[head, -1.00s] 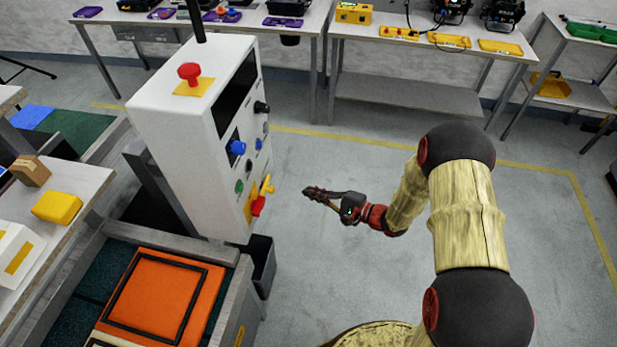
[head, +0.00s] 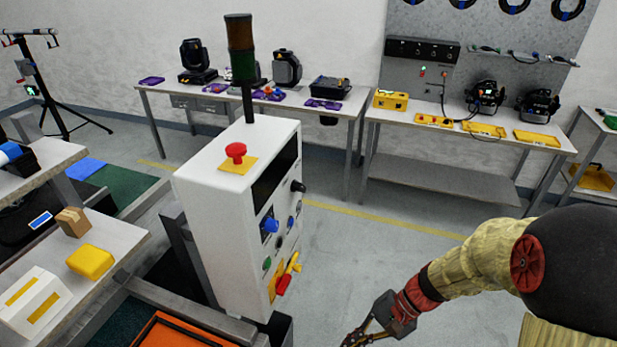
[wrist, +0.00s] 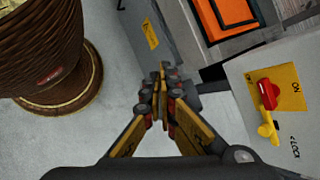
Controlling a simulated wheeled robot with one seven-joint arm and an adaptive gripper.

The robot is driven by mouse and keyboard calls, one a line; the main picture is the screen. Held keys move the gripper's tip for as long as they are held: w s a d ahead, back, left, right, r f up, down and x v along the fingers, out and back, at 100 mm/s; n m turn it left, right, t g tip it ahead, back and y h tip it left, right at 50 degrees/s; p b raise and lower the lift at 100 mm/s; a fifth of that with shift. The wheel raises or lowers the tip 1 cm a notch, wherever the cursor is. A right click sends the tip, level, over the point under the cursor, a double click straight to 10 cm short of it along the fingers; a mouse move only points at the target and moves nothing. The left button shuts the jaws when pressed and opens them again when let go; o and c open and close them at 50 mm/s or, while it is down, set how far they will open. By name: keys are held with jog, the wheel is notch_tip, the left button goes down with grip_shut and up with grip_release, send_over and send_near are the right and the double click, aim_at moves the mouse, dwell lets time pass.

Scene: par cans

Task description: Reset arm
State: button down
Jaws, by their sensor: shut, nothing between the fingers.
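My gripper (head: 366,335) is at the bottom of the head view, right of the white control cabinet (head: 216,225) and apart from it. In the wrist view my gripper (wrist: 163,72) is shut and empty, its fingertips together over the grey floor. The cabinet's red and yellow rotary switch (head: 287,274) is on the face towards my arm. It also shows at the right of the wrist view (wrist: 268,105), clear of my fingers.
An orange panel (head: 180,333) lies low in front of the cabinet. A bench (head: 110,240) with a yellow block (head: 91,262) stands at the left. Worktables (head: 440,180) line the back wall. Open floor (head: 375,240) lies between the cabinet and those tables.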

jog(key=s+d+r+n+t+h, duration=0.4)
jog(key=d+r+h, duration=0.4)
jog(key=r, duration=0.5)
notch_tip(320, 180, up, 11)
jog(key=s+d+n+t, duration=0.1)
jog(key=s+n+t, duration=0.1)
jog(key=n+t, duration=0.1)
jog(key=shift+t, duration=0.4)
jog(key=shift+r, duration=0.1)
